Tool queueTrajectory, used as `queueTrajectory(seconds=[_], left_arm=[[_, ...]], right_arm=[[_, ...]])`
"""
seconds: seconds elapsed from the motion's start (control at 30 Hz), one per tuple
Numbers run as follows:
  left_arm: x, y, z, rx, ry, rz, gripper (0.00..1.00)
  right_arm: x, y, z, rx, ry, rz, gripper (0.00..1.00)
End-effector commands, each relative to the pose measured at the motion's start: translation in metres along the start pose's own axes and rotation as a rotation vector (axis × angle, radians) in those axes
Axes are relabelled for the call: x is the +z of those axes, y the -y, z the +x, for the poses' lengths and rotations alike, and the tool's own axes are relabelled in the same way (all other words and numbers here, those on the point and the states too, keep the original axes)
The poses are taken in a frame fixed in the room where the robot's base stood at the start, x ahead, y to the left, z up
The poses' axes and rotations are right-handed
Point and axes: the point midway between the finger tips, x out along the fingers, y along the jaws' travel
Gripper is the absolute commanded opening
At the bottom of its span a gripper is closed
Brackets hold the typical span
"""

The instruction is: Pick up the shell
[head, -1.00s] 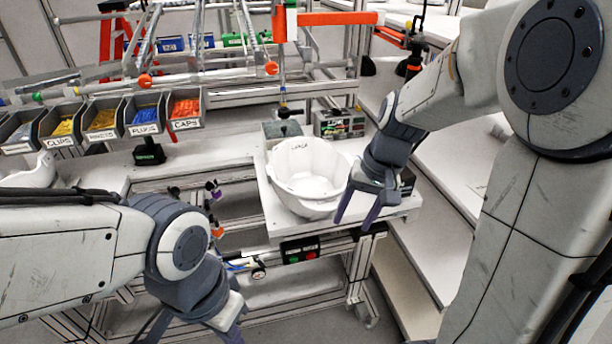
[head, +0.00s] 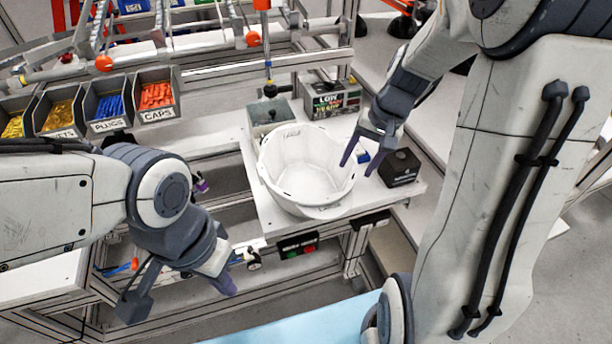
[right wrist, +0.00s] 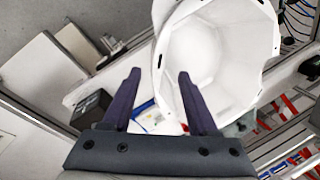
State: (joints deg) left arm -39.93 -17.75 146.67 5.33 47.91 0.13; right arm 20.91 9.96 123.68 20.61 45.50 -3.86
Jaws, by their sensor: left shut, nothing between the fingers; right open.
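The white helmet shell (head: 305,172) sits open side up on a light bench top in the head view. It also shows in the right wrist view (right wrist: 222,50), beyond my fingers. My right gripper (head: 356,166) is open at the shell's right rim; its fingers look empty. In the right wrist view the right gripper (right wrist: 160,85) has its right finger overlapping the shell's edge and its left finger outside it. I cannot tell whether they touch. My left gripper (head: 228,288) is shut and empty, low in front of the bench, away from the shell.
A black box (head: 399,168) stands right of the shell. A grey box (head: 268,115) and a display unit (head: 331,100) stand behind it. Parts bins (head: 106,105) hang at the left. A button box (head: 298,246) sits on the bench's front edge.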

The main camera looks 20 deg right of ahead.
Motion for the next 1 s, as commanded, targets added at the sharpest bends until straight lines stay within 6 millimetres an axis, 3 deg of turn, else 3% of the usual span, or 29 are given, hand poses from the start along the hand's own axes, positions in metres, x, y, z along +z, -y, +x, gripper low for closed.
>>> queueTrajectory(seconds=[0.1, 0.37, 0.6, 0.93, 0.97, 1.0], left_arm=[[0.000, 0.000, -0.003, 0.000, 0.000, 0.000, 0.00], [0.000, -0.001, -0.008, 0.000, 0.000, 0.000, 0.00], [-0.001, -0.001, -0.014, 0.000, 0.000, -0.001, 0.00], [-0.001, -0.001, -0.014, 0.000, 0.000, -0.001, 0.00], [-0.001, -0.001, -0.014, 0.000, 0.000, -0.001, 0.00], [-0.001, -0.001, -0.014, 0.000, 0.000, -0.001, 0.00]], right_arm=[[0.001, 0.001, 0.019, 0.001, 0.006, -0.002, 0.59], [-0.001, -0.001, 0.038, 0.001, 0.004, 0.000, 0.59], [-0.004, -0.008, 0.073, 0.001, 0.005, 0.000, 0.59], [-0.005, -0.008, 0.082, 0.001, -0.001, 0.001, 0.59], [-0.005, -0.008, 0.082, 0.001, -0.001, 0.001, 0.56], [-0.005, -0.008, 0.082, 0.001, -0.001, 0.001, 0.40]])
